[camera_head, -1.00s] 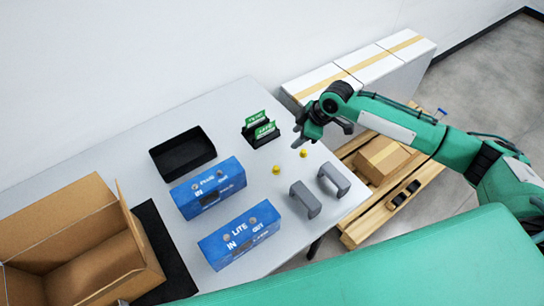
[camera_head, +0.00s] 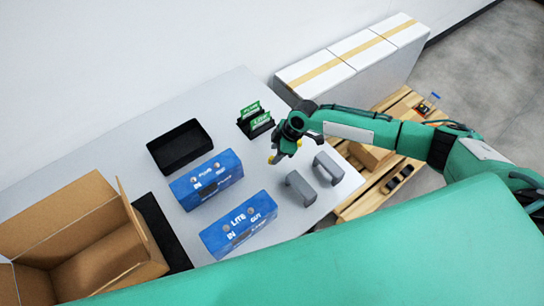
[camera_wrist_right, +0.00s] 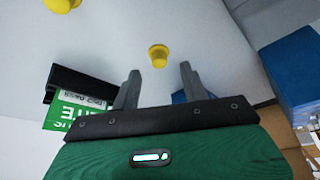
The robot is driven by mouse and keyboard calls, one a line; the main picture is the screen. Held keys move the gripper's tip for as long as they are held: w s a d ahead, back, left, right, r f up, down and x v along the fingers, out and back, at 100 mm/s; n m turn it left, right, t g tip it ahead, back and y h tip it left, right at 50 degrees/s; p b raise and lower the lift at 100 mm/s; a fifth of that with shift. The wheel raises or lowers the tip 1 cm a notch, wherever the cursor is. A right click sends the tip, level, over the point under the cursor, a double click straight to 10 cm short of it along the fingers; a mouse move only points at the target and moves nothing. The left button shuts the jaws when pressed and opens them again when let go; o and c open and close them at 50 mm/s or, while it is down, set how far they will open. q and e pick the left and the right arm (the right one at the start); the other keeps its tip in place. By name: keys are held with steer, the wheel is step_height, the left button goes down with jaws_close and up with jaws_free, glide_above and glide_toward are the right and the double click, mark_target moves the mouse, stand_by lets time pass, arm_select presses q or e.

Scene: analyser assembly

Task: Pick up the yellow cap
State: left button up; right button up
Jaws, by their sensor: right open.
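My right gripper (camera_head: 277,157) is open and empty above the table. In the right wrist view its two fingers (camera_wrist_right: 160,80) are spread apart. One yellow cap (camera_wrist_right: 158,56) stands on the table just beyond the fingertips, roughly centred between them, with nothing held. A second yellow cap (camera_wrist_right: 62,5) is at the upper left edge of that view. In the head view a bit of yellow cap (camera_head: 299,142) shows beside the right gripper; the other cap is mostly hidden by the gripper. My left gripper is not in view.
Blue PLUS (camera_head: 207,180) and LITE (camera_head: 240,226) housings stand to the left. A black holder with green cards (camera_head: 257,122) is behind, a black tray (camera_head: 180,147) farther left, and an open cardboard box (camera_head: 70,215) at far left.

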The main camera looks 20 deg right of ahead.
steer(key=shift+x, duration=1.45)
jaws_close()
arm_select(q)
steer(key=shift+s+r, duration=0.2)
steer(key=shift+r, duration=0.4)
arm_select(e)
steer(key=shift+r, duration=0.1)
